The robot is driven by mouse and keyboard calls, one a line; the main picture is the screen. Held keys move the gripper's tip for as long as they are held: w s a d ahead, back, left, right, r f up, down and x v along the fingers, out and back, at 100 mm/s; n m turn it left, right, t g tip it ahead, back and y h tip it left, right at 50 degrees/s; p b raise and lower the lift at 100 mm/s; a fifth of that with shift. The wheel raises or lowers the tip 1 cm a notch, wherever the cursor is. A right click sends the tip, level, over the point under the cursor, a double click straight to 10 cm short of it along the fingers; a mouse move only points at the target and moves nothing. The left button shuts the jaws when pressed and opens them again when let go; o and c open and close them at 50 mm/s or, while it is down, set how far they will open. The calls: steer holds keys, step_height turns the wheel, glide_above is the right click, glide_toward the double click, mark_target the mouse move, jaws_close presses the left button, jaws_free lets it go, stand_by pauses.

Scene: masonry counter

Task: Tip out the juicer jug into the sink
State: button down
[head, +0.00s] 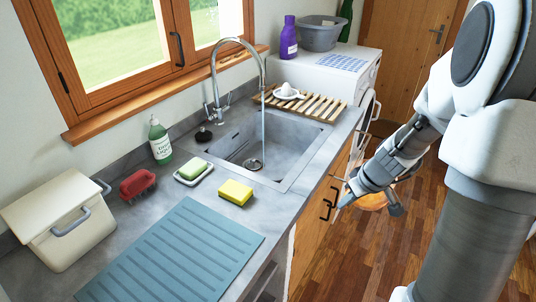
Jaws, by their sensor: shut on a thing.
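The sink (262,152) is a grey basin set in the counter, with a drain in its floor. A thin stream of water runs into it from the tall curved tap (238,42). My gripper (352,192) is in front of the counter, to the right of the sink and over the floor. It is shut on what looks like the juicer jug (374,203), with orange showing at its lower side. My gripper hides most of the jug, so its tilt and fill cannot be told. A white juicer top (287,91) lies on the slatted wooden rack (318,106).
A yellow sponge (236,192), a soap dish with green soap (194,170), a red brush (138,184) and a green bottle (160,142) stand near the sink. A blue mat (172,258) covers the counter's front. Cabinet handles (329,204) stick out near my gripper.

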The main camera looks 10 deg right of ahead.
steer(key=a+m+h, duration=0.1)
steer(key=a+m, duration=0.2)
steer(key=a, duration=0.9)
steer(key=shift+w+a+f+m, duration=0.25)
steer(key=shift+w+a+m, duration=0.05)
steer(key=shift+a, duration=0.05)
steer(key=shift+s, duration=0.1)
